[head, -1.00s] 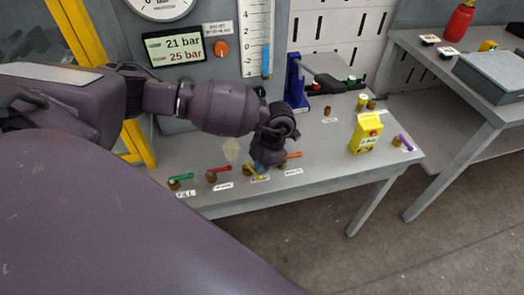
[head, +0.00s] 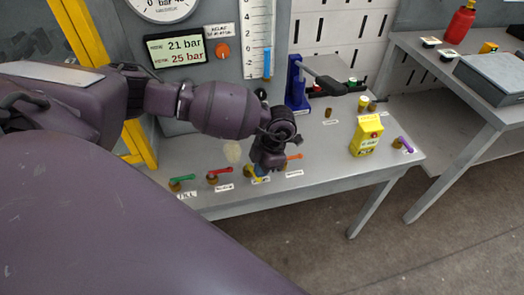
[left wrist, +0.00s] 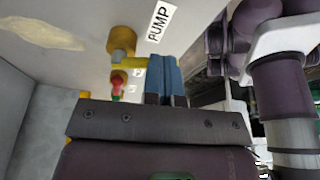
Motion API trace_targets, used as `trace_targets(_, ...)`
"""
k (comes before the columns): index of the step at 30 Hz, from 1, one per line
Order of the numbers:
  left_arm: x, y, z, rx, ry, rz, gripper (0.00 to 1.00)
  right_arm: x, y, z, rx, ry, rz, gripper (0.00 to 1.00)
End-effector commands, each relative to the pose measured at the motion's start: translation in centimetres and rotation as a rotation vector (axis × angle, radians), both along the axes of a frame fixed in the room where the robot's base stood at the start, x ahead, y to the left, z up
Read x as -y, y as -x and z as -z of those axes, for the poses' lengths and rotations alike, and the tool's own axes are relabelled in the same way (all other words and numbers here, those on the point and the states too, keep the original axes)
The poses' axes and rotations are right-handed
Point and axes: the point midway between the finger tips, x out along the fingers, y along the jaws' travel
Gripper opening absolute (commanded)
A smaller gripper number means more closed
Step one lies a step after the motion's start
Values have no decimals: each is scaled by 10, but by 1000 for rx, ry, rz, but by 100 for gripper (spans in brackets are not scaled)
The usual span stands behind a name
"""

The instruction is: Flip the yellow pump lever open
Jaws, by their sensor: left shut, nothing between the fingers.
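The yellow pump lever (head: 250,171) is on the bench near its front edge, partly hidden by my left gripper (head: 262,178). In the left wrist view, the yellow lever (left wrist: 133,62) extends sideways from a brass valve (left wrist: 122,40) beside the PUMP label (left wrist: 158,22). My left gripper (left wrist: 166,78) has its blue fingers shut and empty. They are right beside the free end of the lever; I cannot tell whether they touch it. My right gripper is not in view.
Green (head: 182,178), red (head: 219,172) and orange (head: 293,157) levers flank the yellow one closely. A yellow box (head: 366,137) and a purple lever (head: 403,146) stand further right. A display (head: 175,49) reads 21 bar and 25 bar.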

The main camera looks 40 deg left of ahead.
Motion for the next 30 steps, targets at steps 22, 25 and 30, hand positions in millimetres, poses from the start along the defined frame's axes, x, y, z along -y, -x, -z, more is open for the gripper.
trace_targets(22, -1, 4, 1, -2, -1, 58, 0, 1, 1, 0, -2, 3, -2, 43)
trace_targets(25, -1, 4, 1, -2, -1, 64, 0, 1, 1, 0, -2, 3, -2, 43)
trace_targets(30, -1, 4, 1, -2, -1, 68, 0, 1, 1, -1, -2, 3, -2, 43)
